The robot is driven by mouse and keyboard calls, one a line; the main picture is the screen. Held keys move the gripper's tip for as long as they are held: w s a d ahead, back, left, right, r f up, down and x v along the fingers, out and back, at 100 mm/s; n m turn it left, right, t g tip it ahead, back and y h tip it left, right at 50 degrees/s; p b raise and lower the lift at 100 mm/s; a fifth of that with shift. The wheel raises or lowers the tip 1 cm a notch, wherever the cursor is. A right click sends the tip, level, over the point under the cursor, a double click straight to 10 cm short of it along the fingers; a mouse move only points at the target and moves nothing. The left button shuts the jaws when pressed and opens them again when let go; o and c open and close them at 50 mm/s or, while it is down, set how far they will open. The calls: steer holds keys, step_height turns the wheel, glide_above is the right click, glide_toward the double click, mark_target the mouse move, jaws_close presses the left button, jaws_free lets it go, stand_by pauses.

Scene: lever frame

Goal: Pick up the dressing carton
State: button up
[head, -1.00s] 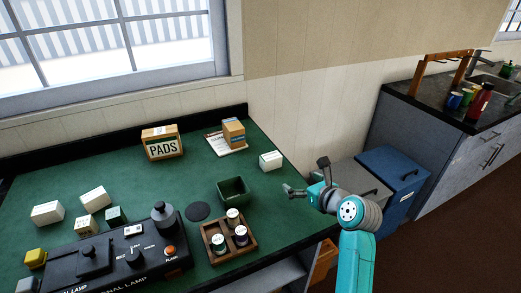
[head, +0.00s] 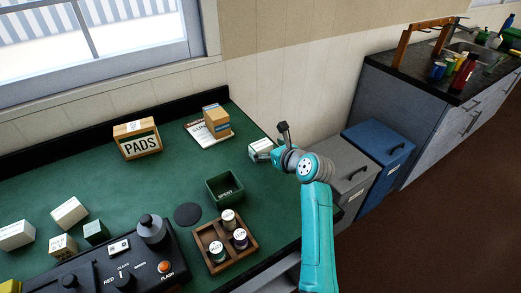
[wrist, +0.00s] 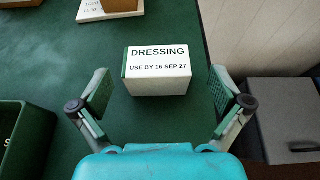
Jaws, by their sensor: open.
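The dressing carton (wrist: 157,71) is a white box with a green edge, marked "DRESSING" and "USE BY 16 SEP 27". It stands on the green table just ahead of my open gripper (wrist: 160,105) in the wrist view. The fingers are spread to either side, a little nearer than the carton, and nothing is between them. In the head view the carton (head: 259,149) is at the table's right edge, partly hidden by my gripper (head: 268,151).
A dark green bin (head: 225,187) and a wooden tray (head: 227,259) of several small pots stand left of my arm. A PADS box (head: 137,139) and a brown carton on a booklet (head: 207,137) stand behind. Grey and blue cabinets (head: 378,152) are at right.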

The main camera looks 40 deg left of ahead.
mark_target(259, 146)
steer(key=x, duration=0.5)
steer(key=shift+s+f, duration=0.15)
steer(key=shift+s, duration=0.05)
steer(key=c, duration=1.1)
